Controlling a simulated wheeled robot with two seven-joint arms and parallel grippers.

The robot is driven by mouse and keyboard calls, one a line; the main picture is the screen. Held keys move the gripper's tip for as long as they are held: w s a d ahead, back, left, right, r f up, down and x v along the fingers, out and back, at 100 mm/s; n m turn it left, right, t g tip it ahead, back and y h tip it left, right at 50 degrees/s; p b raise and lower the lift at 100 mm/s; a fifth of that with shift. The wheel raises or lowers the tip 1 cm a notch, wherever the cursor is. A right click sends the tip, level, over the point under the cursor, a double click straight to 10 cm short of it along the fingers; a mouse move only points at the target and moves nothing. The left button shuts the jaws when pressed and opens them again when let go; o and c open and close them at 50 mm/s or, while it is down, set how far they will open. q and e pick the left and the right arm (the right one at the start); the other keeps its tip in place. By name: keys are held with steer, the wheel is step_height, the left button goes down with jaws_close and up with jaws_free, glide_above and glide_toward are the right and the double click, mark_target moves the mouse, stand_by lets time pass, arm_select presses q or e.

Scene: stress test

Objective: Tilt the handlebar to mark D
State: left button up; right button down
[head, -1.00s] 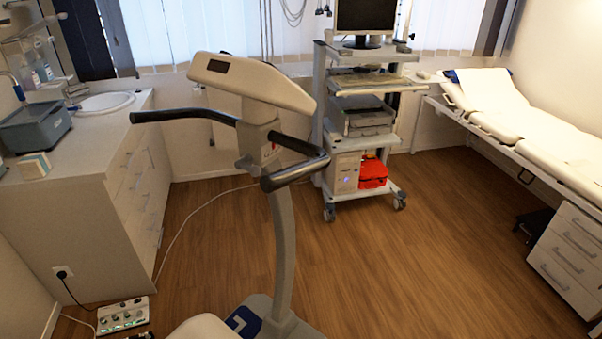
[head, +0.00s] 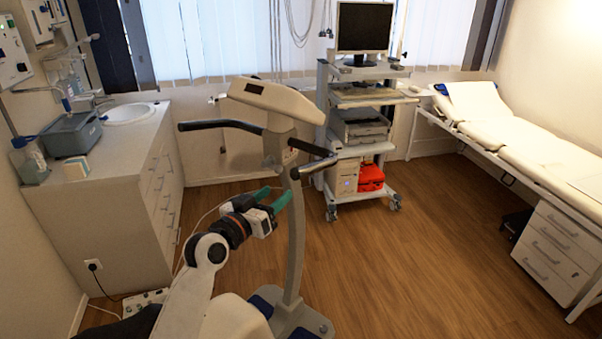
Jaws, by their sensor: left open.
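The handlebar (head: 221,125) is a black bar with two arms on the upright exercise bike post. Its left arm reaches out to the left, and its right grip (head: 316,167) points toward me with a shiny end. A pale console (head: 277,101) sits above it. The marks, including D, cannot be made out; a small red spot shows on the post below the console. My left gripper (head: 281,199) is open, with green fingers, in front of the post and below the handlebar. It appears apart from the handlebar and holds nothing. My right gripper is not in view.
A counter with a sink (head: 128,113) and a grey box (head: 71,135) stands at the left. A wheeled cart (head: 361,160) with a monitor stands behind the bike. An exam bed (head: 520,140) lines the right. Wood floor is clear between bed and bike.

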mark_target(291, 178)
arm_select(q)
steer(key=x, duration=0.2)
steer(key=p+x, duration=0.1)
steer(key=x, duration=0.3)
steer(key=shift+w+d+r+p, duration=0.15)
steer(key=shift+w+r+p, duration=0.15)
steer(key=shift+w+p, duration=0.05)
steer(key=x, duration=0.4)
steer(key=shift+w+d+f, duration=0.15)
steer(key=shift+w+d, duration=0.05)
steer(key=shift+w, duration=0.15)
steer(key=shift+w+d, duration=0.25)
steer(key=shift+w, duration=0.25)
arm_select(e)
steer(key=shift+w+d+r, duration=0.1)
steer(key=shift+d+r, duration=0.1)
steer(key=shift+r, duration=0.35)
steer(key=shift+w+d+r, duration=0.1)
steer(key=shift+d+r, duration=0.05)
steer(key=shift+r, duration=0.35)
arm_select(q)
steer(key=shift+s, duration=0.1)
steer(key=shift+c, duration=0.5)
jaws_close()
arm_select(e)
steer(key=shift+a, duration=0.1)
